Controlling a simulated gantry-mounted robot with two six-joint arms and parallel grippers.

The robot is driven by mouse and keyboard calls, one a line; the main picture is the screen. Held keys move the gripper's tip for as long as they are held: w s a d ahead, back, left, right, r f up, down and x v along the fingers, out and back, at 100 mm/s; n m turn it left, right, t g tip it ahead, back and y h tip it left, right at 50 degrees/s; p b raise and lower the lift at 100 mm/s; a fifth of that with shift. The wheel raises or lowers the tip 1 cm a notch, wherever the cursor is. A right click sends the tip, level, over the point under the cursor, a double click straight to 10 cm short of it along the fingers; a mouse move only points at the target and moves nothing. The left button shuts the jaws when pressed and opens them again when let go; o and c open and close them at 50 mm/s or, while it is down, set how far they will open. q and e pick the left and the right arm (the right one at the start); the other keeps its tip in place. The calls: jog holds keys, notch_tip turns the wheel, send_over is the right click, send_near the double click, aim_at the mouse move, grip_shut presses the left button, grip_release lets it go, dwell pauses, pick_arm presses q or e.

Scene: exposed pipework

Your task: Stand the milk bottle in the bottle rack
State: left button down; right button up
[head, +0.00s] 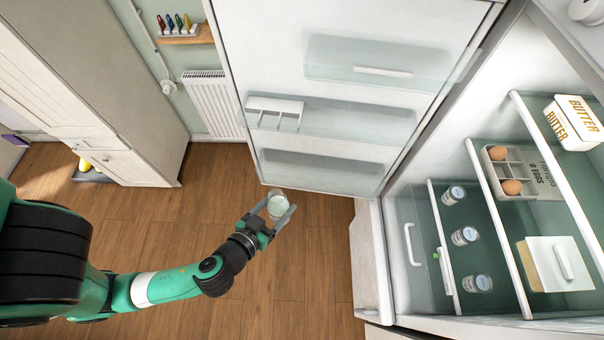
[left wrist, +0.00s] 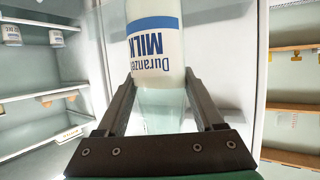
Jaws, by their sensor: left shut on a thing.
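The milk bottle (head: 277,206) is in my left gripper (head: 270,222), below the lower edge of the open fridge door in the head view. In the left wrist view the bottle (left wrist: 156,35), with blue "MILK" lettering upside down, sits between the two fingers of the gripper (left wrist: 159,76). The fingers are shut on it. A small white divided rack (head: 273,105), seemingly the bottle rack, is at the left of the door's middle shelf. It looks empty and apart from the bottle. My right gripper is not in view.
The fridge door (head: 345,30) stands open with clear door shelves (head: 318,172). Inside the fridge are several jars (head: 464,236), an egg tray (head: 497,170), a butter box (head: 573,122) and a lidded white dish (head: 558,262). A radiator (head: 212,105) is behind. The wooden floor around the gripper is clear.

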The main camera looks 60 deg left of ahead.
aim_at(275, 195)
pick_arm(q)
jog(key=a+b, duration=0.1)
jog(key=b, duration=0.1)
jog(key=w+a+f+b, duration=0.1)
jog(key=b, duration=0.2)
jog(key=shift+w+a+f+b, duration=0.1)
jog(key=shift+w+b, duration=0.1)
jog(key=shift+b, duration=0.15)
jog(key=shift+w+a+r+p, duration=0.4)
jog(key=shift+a+r+p, duration=0.25)
jog(key=shift+r, duration=0.15)
jog(key=w+a, duration=0.9)
jog(key=a, duration=0.4)
notch_tip(275, 195, down, 7)
jog(key=b, duration=0.1)
jog(key=shift+w+d, duration=0.15)
jog(key=shift+d, duration=0.15)
notch_tip(275, 195, down, 4)
jog(key=shift+f+b, duration=0.1)
jog(key=shift+b, duration=0.75)
jog(key=shift+f, duration=0.25)
jog(key=shift+w+a, duration=0.15)
